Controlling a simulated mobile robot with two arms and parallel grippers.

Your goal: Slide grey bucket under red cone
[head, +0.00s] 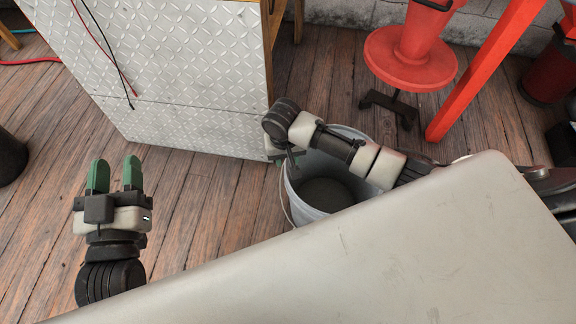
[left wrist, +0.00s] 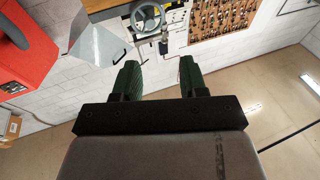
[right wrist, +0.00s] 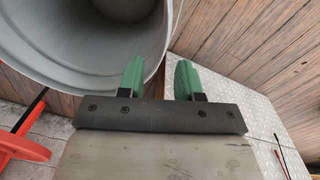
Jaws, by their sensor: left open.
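The grey bucket (head: 345,200) stands on the wooden floor, partly hidden by my right arm and the metal tabletop. The red cone (head: 412,65) has a broad round base on black legs, behind and right of the bucket. My right gripper (head: 285,157) is at the bucket's left rim, small and partly hidden. In the right wrist view, the bucket (right wrist: 60,45) fills the upper left. Its rim passes by the left finger of my right gripper (right wrist: 160,75); firm contact is unclear. My left gripper (head: 114,162) is open and empty above the floor at left.
A metal tabletop (head: 400,250) fills the lower right. A tread-plate cabinet (head: 190,60) stands behind left of the bucket. A slanted red post (head: 480,75) stands right of the cone. Floor (head: 335,75) is bare between cabinet and cone.

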